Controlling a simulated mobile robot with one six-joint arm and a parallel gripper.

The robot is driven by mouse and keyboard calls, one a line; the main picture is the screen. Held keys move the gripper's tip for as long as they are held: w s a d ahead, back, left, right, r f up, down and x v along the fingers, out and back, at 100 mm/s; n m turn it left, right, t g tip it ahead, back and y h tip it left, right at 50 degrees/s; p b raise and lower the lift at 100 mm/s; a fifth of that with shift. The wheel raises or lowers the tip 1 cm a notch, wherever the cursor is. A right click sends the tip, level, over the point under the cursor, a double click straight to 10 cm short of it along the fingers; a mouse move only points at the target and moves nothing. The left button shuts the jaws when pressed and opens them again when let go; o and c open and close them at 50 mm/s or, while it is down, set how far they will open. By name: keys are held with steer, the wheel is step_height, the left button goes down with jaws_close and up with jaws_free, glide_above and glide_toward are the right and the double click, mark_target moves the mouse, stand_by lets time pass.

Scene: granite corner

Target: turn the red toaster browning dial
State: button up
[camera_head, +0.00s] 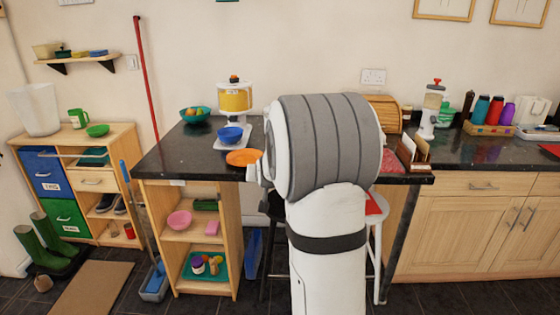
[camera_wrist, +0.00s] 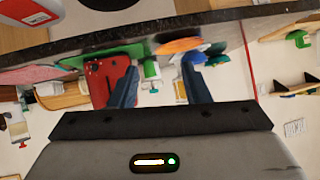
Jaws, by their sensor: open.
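The wrist view is upside down. A red boxy thing with small dark spots (camera_wrist: 101,82), which looks like the toaster, stands on the dark counter. Its browning dial cannot be made out. My gripper (camera_wrist: 160,84) is open, with two dark blue fingers apart and nothing seen between them in its grasp. The left finger overlaps the right edge of the red thing in the picture; I cannot tell whether they touch. In the head view my arm hides both the gripper and the toaster.
An orange plate (camera_head: 243,158), a blue bowl (camera_head: 231,135) and a yellow-filled dispenser (camera_head: 235,97) stand left of my arm on the dark counter (camera_head: 172,160). A bread bin (camera_head: 384,110) and card holder (camera_head: 413,152) are to its right.

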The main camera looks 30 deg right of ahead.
steer(key=w+d+f+m+t+h, duration=0.2)
steer(key=w+d+f, duration=0.1)
steer(key=d, duration=0.5)
steer(key=w+d+f+m+t+h, duration=0.15)
steer(key=d+f, duration=0.25)
steer(key=d, duration=0.4)
steer(key=w+d+f+m+t+h, duration=0.1)
steer(key=w+d+f+h, duration=0.2)
steer(key=d, duration=0.5)
steer(key=shift+y, duration=0.45)
steer(key=shift+r+p+x, duration=0.2)
steer(key=shift+p+x, duration=0.45)
steer(key=shift+x, duration=3.2)
